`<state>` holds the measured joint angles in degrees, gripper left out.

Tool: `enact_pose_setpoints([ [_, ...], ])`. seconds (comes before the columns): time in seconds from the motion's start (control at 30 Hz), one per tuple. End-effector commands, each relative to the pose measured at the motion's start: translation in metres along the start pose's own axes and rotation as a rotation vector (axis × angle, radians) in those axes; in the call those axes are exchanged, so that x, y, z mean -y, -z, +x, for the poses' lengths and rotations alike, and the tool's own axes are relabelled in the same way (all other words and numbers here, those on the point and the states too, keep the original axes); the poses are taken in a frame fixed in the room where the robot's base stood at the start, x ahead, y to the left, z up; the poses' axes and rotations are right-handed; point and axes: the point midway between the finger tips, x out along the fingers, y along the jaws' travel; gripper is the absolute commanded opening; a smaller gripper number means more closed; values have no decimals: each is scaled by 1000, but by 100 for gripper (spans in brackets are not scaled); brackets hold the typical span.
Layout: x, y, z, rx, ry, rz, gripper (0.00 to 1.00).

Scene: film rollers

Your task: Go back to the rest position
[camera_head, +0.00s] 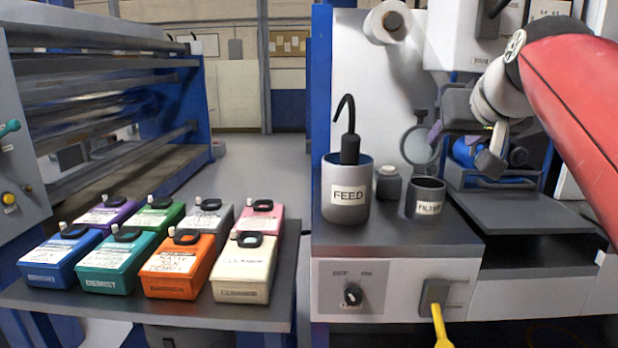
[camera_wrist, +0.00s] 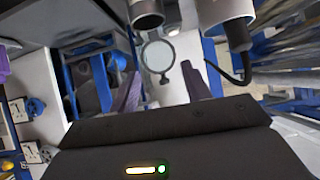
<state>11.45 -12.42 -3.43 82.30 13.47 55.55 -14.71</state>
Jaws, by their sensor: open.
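My gripper (camera_head: 437,134) hangs in the air above the right-hand bench, behind and above the FILTER cup. Its purple fingers also show in the wrist view (camera_wrist: 164,88), spread apart with nothing held between them. My red and white arm comes in from the right. A round grey-rimmed disc (camera_head: 418,146) stands close by the fingers in the head view. In the wrist view the disc (camera_wrist: 158,56) shows beyond the gap between the fingers; I cannot tell the exact distance.
The FEED container (camera_head: 348,205) with a black hooked tool (camera_head: 349,145) and the FILTER cup (camera_head: 426,199) stand on the bench. A flat grey plate (camera_head: 520,213) lies right. Several labelled coloured boxes (camera_head: 174,265) fill the left table. A yellow-handled lever (camera_head: 439,318) projects in front.

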Motion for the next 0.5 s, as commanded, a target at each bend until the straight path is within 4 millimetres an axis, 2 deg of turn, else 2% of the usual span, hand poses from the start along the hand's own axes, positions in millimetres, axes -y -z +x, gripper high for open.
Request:
enact_pose_setpoints([
  [0.17, 14, -41, 2, 63, 12, 7, 48],
  [0.27, 22, -73, 3, 109, 17, 11, 48],
  [0.37, 33, -114, 4, 166, 23, 13, 48],
  [0.47, 45, -171, 4, 239, 27, 9, 48],
  [0.5, 50, -199, 4, 273, 27, 6, 48],
])
